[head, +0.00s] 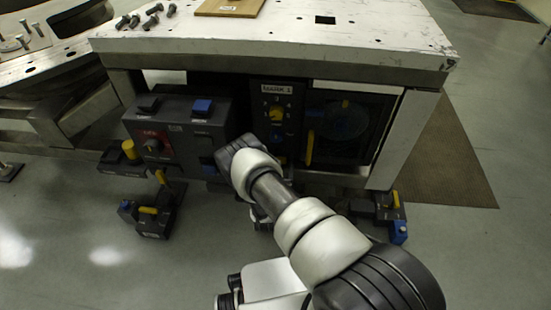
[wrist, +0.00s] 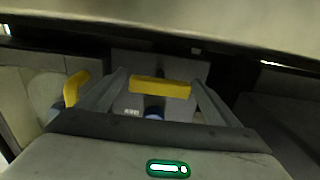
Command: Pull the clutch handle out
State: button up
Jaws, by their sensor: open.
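In the wrist view my gripper (wrist: 159,80) is open, with one finger on each side of a horizontal yellow handle bar (wrist: 160,88). I cannot tell whether the fingers touch it. The bar is in front of a dark grey block with a small white label and a blue part below. No readable text confirms that it is the clutch handle. In the head view my arm hides this bar. Only a small part of my gripper (head: 260,215) shows, low beside the arm.
The grey control box (head: 205,117) and a dark panel with an upright yellow handle (head: 310,147) are under the white table top (head: 330,35). Low units with yellow handles stand left (head: 148,210) and right (head: 396,199). Another yellow handle (wrist: 75,88) is left of my fingers.

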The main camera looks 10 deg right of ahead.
jog(key=shift+s, duration=0.1)
jog(key=c, duration=1.5)
jog(key=p+v, duration=0.1)
jog(key=v, duration=0.2)
jog(key=shift+s+a, duration=0.2)
jog(key=shift+s, duration=0.15)
jog(key=o, duration=1.5)
